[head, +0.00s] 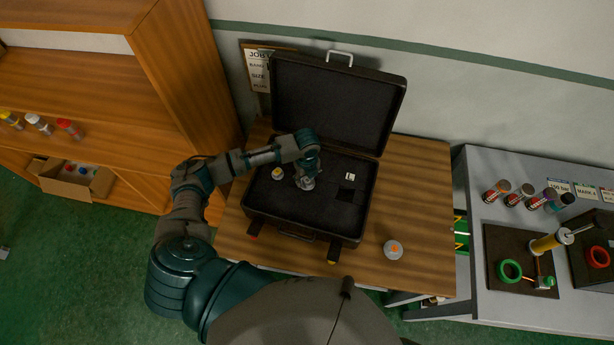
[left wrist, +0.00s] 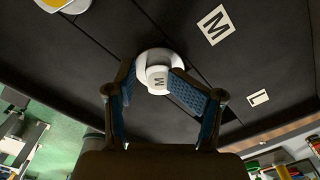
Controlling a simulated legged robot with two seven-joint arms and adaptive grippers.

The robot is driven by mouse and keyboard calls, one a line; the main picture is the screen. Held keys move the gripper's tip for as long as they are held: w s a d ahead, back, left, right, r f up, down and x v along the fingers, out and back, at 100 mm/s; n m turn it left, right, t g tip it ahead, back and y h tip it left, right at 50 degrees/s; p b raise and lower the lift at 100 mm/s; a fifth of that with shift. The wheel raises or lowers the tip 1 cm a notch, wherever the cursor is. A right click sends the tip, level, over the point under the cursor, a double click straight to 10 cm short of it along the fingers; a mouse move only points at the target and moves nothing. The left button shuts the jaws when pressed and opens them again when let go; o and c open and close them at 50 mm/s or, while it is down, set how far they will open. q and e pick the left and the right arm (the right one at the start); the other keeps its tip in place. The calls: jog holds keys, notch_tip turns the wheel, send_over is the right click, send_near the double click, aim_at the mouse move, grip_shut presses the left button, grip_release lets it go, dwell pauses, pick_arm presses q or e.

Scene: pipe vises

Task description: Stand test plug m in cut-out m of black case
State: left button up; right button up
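The black case (head: 262,212) lies open on the wooden table, its lid raised at the back. Test plug m (left wrist: 158,80), white with a round base and a knob marked M, is upright at my left gripper (left wrist: 153,72). The gripper's blue-padded fingers converge on either side of the knob and look shut on it. In the head view the gripper (head: 306,180) is over the middle of the case. A dark square cut-out (head: 345,193) shows to its right, near a white card (head: 349,176). An M card (left wrist: 215,25) and an L card (left wrist: 258,97) lie on the case's foam. Whether the plug's base touches the foam is unclear.
A white-and-yellow plug (head: 277,173) sits in the case left of my gripper. A grey plug with an orange mark (head: 393,249) stands on the table (head: 425,200) at right. A wooden shelf (head: 185,70) is at left, a grey bench (head: 480,160) at right.

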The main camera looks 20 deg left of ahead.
aim_at(308, 180)
pick_arm(q)
jog(key=shift+d+r, duration=0.15)
jog(key=shift+r, duration=0.4)
notch_tip(308, 180, up, 11)
jog(key=b, duration=0.1)
pick_arm(e)
jog(key=shift+s+f, duration=0.25)
jog(key=shift+f, duration=0.4)
pick_arm(q)
jog(key=shift+r, duration=0.1)
pick_arm(e)
jog(key=shift+d, duration=0.1)
jog(key=shift+d, duration=0.1)
